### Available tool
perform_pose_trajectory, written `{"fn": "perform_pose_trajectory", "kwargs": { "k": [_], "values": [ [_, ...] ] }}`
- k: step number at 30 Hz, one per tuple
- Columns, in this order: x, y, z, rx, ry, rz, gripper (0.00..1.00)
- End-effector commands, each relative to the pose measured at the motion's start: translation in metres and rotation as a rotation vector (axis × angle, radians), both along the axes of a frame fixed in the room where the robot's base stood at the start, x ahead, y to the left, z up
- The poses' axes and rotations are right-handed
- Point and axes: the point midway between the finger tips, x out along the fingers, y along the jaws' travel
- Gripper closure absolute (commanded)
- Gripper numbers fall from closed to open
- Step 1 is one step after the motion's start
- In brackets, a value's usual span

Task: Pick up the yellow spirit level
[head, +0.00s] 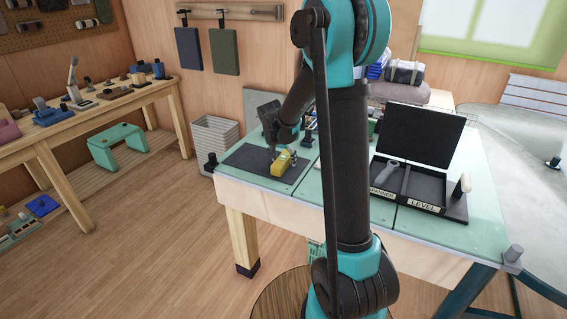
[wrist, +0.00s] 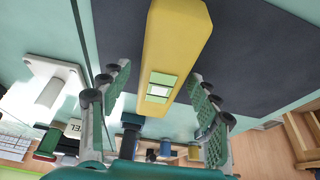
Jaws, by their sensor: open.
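The yellow spirit level (head: 283,163) lies on a dark mat (head: 243,158) at the left end of the green-topped bench. In the wrist view the level (wrist: 176,40) runs away from me, with its pale green vial window (wrist: 160,87) near my end. My gripper (head: 274,148) points down at the level from above. In the wrist view my gripper (wrist: 160,82) is open, with one finger on each side of the level. Gaps show between the fingers and the level's sides. The level's far end is cut off by the wrist view's top edge.
An open black case (head: 421,207) with a label reading LEVEL and a grey item (head: 385,174) inside stands right on the bench.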

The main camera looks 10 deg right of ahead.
Motion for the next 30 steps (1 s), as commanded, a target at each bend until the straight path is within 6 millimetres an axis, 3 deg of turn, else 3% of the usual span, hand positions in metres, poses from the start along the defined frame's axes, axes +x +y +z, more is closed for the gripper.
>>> {"fn": "perform_pose_trajectory", "kwargs": {
  "k": [5,20,30],
  "values": [
    [-0.0001,0.0001,0.0,0.0,0.0,0.0,0.38],
    [-0.0002,0.0,0.0002,0.0,0.0,0.0,1.0],
    [-0.0002,0.0,0.0027,0.0,0.0,0.0,1.0]
  ]
}}
